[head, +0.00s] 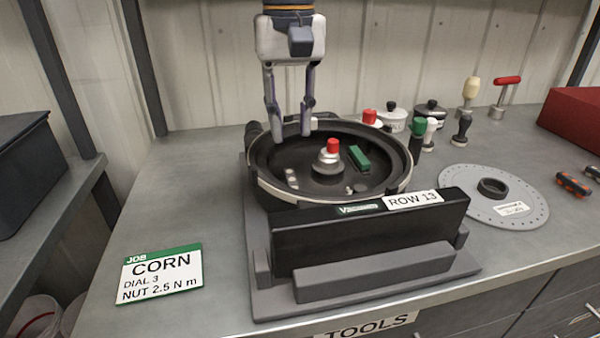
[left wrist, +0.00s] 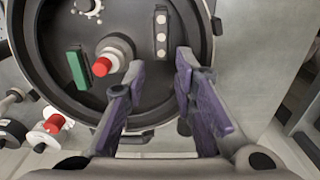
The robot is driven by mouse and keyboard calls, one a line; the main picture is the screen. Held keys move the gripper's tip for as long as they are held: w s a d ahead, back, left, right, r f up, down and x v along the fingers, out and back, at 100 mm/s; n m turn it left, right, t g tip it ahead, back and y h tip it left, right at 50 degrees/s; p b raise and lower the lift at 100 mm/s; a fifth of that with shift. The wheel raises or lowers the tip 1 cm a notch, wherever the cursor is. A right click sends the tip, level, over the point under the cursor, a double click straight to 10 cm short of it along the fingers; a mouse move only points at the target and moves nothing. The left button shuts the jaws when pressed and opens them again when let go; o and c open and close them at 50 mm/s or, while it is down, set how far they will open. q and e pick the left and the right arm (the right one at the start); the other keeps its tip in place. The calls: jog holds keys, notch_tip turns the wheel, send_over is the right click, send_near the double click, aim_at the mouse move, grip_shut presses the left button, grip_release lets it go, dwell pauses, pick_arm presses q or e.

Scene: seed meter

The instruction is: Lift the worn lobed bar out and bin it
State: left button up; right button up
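The seed meter's round black housing (head: 400,180) lies open on the bench. A dark bar with several pale round spots (head: 291,178), which looks like the lobed bar, lies inside at the left; it also shows near the top of the left wrist view (left wrist: 161,45). I cannot tell its wear. My left gripper (head: 290,134) is open and empty, pointing down over the housing's far left part. In the left wrist view its fingertips (left wrist: 160,68) are spread apart, just short of the bar's near end. My right gripper is not in view.
Inside the housing are a red-topped hub (head: 332,150) and a green block (head: 359,158). A black front block (head: 370,235) stands before it. A grey disc (head: 520,210) lies right; several small tools stand behind. Pale buckets (head: 35,318) show low left.

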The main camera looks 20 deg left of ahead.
aim_at(290, 173)
pick_arm(q)
jog(key=f, duration=0.9)
jog(key=shift+w+a, duration=0.2)
jog(key=shift+a, duration=0.1)
jog(key=shift+r, duration=0.1)
jog(key=shift+c, duration=0.6)
grip_shut()
